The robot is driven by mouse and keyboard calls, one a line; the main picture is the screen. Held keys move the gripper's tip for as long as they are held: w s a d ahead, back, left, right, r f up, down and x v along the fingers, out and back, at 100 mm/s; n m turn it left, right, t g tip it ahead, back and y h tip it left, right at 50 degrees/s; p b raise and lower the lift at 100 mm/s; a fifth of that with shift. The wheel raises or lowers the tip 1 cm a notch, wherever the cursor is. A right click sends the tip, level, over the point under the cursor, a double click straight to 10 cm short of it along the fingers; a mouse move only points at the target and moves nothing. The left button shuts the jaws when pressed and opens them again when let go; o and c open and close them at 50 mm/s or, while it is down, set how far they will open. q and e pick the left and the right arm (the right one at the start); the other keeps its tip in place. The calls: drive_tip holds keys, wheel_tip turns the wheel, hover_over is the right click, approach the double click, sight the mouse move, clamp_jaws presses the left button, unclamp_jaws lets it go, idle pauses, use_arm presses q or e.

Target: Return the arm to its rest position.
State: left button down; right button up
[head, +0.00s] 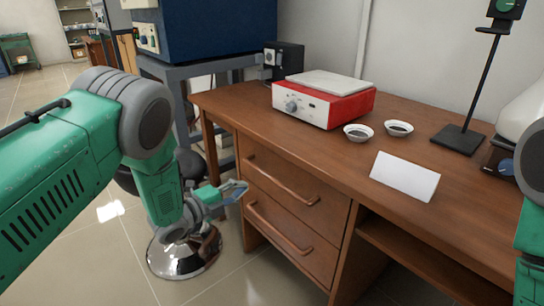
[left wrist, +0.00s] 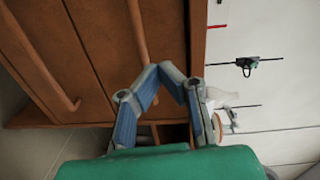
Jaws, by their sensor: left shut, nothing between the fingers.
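My left arm (head: 60,180) comes in from the left in the head view and bends down at a grey joint. My left gripper (head: 236,190) is low, in front of the wooden desk's drawers and beside the desk's left end. In the left wrist view the fingers of my left gripper (left wrist: 165,72) meet at their tips, with nothing between them. Part of my right arm (head: 530,250) shows at the right edge of the head view. My right gripper is out of view.
The wooden desk (head: 230,105) bears a red hotplate (head: 325,105), two small dishes (head: 357,132) (head: 399,128), a white card (head: 405,176) and a black stand (head: 458,138). A blue furnace (head: 215,30) stands behind on a grey frame. A shiny round base (head: 182,255) stands on the floor.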

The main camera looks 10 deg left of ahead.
use_arm(q)
drive_tip(key=s+a+f+n+g+y+p, duration=0.25)
drive_tip(key=s+f+n+y, duration=0.2)
drive_tip(key=s+n, duration=0.35)
drive_tip(key=s+a+f+n+g+y+p, duration=0.25)
drive_tip(key=s+f+n, duration=0.35)
drive_tip(key=s, duration=0.4)
drive_tip(key=s+a+r+n+g+y+p, duration=0.1)
drive_tip(key=s+n+g, duration=0.7)
drive_tip(key=s, duration=1.7)
drive_tip(key=shift+s+a+n+g+y+p, duration=0.35)
drive_tip(key=shift+a+n+y+p, duration=0.45)
drive_tip(key=shift+y+p, duration=0.4)
drive_tip(key=shift+d, duration=0.3)
drive_tip(key=shift+a, duration=0.1)
